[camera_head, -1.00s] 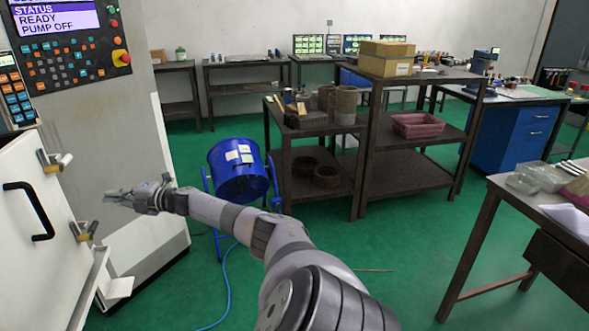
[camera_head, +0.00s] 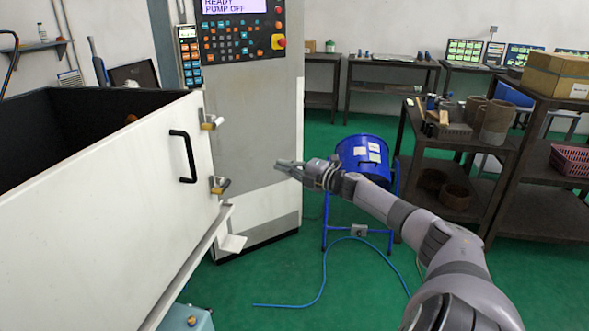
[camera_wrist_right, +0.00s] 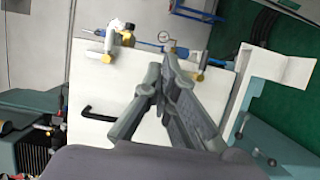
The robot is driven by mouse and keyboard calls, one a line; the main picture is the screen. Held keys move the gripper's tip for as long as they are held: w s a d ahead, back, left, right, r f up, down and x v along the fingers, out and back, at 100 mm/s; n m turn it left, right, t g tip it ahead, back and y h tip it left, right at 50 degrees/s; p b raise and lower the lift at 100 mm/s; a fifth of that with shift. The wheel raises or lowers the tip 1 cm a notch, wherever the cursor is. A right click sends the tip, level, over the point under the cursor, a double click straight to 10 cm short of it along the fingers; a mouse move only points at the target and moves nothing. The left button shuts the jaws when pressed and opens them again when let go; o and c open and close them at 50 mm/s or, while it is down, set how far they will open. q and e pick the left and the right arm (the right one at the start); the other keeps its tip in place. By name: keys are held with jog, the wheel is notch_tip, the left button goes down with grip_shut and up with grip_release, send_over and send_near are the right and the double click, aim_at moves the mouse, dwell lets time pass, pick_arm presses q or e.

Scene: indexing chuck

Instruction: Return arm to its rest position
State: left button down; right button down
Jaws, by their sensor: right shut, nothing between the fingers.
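My right arm reaches in from the lower right of the head view, stretched out toward the machine. My right gripper (camera_head: 284,165) is shut and empty, in front of the grey control cabinet (camera_head: 245,125). In the right wrist view the gripper's fingers (camera_wrist_right: 166,62) are together, with the white door panel (camera_wrist_right: 100,75) behind them. The white door panel (camera_head: 100,215), with its black handle (camera_head: 185,157) and brass-coloured latches (camera_head: 219,185), stands to the left of the gripper, apart from it. My left gripper does not show.
A blue drum (camera_head: 362,155) on a blue stand is just behind my right arm. Dark shelves (camera_head: 540,205) stand at the right. A blue hose (camera_head: 320,285) lies on the green floor, which is otherwise open below the arm.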

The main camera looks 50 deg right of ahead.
jog(key=shift+s+d, duration=0.3)
jog(key=shift+s, duration=0.35)
jog(key=shift+s+d, duration=0.3)
jog(key=shift+s, duration=0.35)
jog(key=shift+r, duration=0.1)
